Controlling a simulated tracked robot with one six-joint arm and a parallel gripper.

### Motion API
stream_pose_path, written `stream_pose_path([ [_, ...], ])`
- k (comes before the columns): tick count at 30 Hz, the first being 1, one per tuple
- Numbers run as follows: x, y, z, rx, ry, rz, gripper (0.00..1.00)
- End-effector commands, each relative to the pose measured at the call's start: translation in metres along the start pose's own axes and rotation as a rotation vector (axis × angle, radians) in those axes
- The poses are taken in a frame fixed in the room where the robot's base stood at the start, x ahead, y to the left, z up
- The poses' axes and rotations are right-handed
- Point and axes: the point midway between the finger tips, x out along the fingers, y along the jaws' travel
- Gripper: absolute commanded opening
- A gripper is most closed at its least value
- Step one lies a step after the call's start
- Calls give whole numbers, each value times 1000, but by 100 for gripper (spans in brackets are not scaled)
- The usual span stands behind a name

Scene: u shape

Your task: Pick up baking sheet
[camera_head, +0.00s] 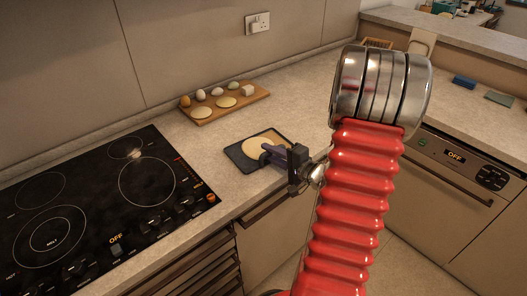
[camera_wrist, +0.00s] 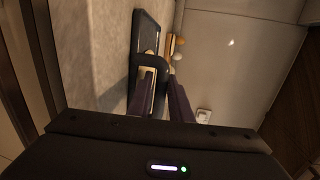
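The dark baking sheet (camera_head: 236,154) lies on the counter to the right of the hob, with a flat round of pale dough (camera_head: 258,143) on it. My gripper (camera_head: 270,152) is at the sheet's near right edge, its purple fingers reaching in over that side. In the wrist view the dark sheet (camera_wrist: 146,28) runs up from between the fingers (camera_wrist: 165,82). The fingers are apart there, but I cannot tell whether they press on the sheet. The near edge of the sheet is partly hidden by the fingers.
A wooden board (camera_head: 233,105) with eggs and flat rounds stands behind the sheet by the wall. The black hob (camera_head: 100,205) is on the left. A socket (camera_head: 257,23) is on the wall. Counter behind and right of the sheet is clear. An oven (camera_head: 450,190) stands at right.

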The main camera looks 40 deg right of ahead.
Motion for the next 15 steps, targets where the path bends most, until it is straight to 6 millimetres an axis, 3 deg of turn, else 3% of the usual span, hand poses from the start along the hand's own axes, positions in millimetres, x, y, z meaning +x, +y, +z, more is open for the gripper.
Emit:
stream_pose_path([
  [15,0,0,0,1,0,0,18],
])
